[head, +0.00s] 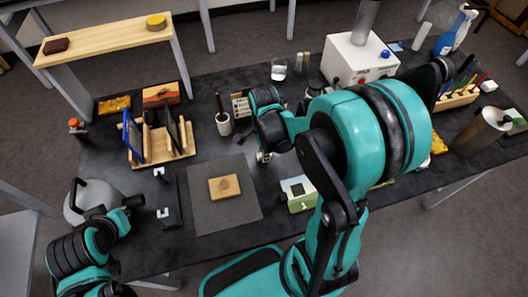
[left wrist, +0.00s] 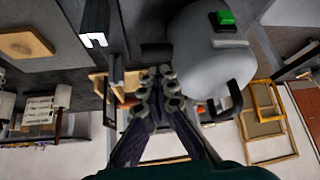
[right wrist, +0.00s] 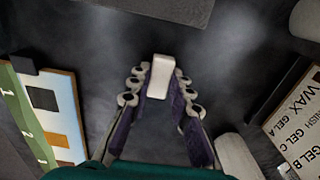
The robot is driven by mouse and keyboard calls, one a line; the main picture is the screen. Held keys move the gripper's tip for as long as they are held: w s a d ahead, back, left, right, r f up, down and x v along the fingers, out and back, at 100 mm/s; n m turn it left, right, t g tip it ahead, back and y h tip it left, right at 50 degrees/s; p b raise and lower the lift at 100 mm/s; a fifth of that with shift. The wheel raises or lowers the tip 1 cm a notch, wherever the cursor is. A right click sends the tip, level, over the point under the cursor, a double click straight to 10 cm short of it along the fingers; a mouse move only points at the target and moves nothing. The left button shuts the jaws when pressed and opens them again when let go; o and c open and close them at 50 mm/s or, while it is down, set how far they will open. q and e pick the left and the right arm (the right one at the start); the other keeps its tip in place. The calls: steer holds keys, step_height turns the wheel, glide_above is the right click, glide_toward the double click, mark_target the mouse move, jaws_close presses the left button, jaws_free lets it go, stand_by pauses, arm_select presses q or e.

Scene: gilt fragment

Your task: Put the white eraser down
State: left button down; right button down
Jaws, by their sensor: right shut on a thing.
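The white eraser (right wrist: 160,77) is between the fingers of my right gripper (right wrist: 160,88) in the right wrist view, its long side pointing away from the wrist. The gripper is shut on it. Dark table top lies beneath; I cannot tell whether the eraser touches it. In the head view my right gripper (head: 264,156) is right of the grey mat (head: 240,212), largely hidden by its own arm. My left gripper (left wrist: 160,72) has its fingertips together and empty in the left wrist view. In the head view my left gripper (head: 132,202) is over the table's left edge.
A wooden piece (head: 224,187) lies on the mat. A cup with a brush (head: 223,124) and a labelled rack (head: 241,106) are behind. A wooden holder (head: 178,155) and a grey rounded vessel (head: 78,205) are left.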

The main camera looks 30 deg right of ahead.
steer(key=c, duration=1.5)
jaws_free()
steer(key=shift+s+f, duration=0.1)
steer(key=shift+o, duration=0.5)
steer(key=shift+r+p, duration=0.35)
steer(key=shift+p, duration=0.1)
step_height(320, 180, up, 12)
steer(key=p, duration=0.4)
steer(key=s+a+r+n+t, duration=0.2)
steer(key=a+n+t, duration=0.1)
steer(key=n, duration=0.7)
steer(key=s+a+r+n+t, duration=0.3)
steer(key=a+n+t, duration=0.1)
steer(key=n, duration=0.6)
steer(key=shift+r+n, duration=0.3)
steer(key=shift+r, duration=0.05)
